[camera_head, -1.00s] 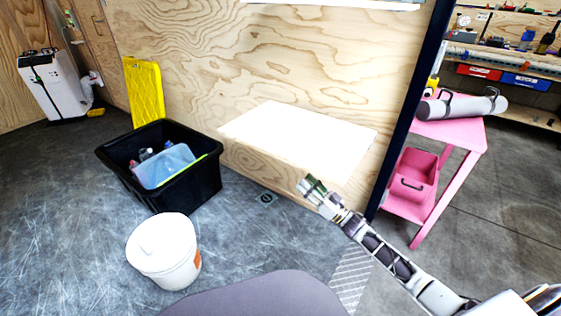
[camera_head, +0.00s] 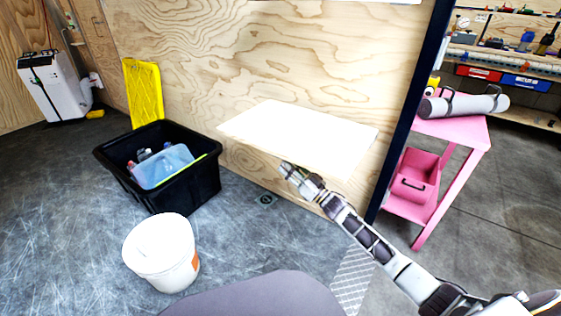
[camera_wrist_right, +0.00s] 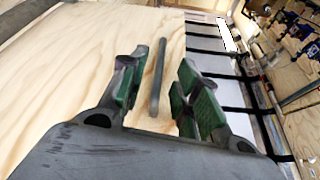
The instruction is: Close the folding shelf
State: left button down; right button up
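The folding shelf (camera_head: 298,134) is a white board standing out flat from the plywood wall in the head view. My right gripper (camera_head: 287,169) is at the shelf's near edge, around the middle of that edge; I cannot tell whether it touches. In the right wrist view my right gripper (camera_wrist_right: 162,82) has its green-padded fingers apart. A thin grey bar (camera_wrist_right: 158,78) shows in the gap between them, in front of a plywood surface; the fingers are not closed on it. My left gripper is not in view.
A black crate (camera_head: 190,188) with a blue bin inside and a white bucket (camera_head: 160,255) stand on the floor at left. A dark post (camera_head: 408,120) and a pink table (camera_head: 450,130) are at right. The floor below the shelf is mostly clear.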

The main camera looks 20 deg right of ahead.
jog(key=shift+b+x, duration=0.7)
jog(key=shift+x, duration=1.6)
grip_shut()
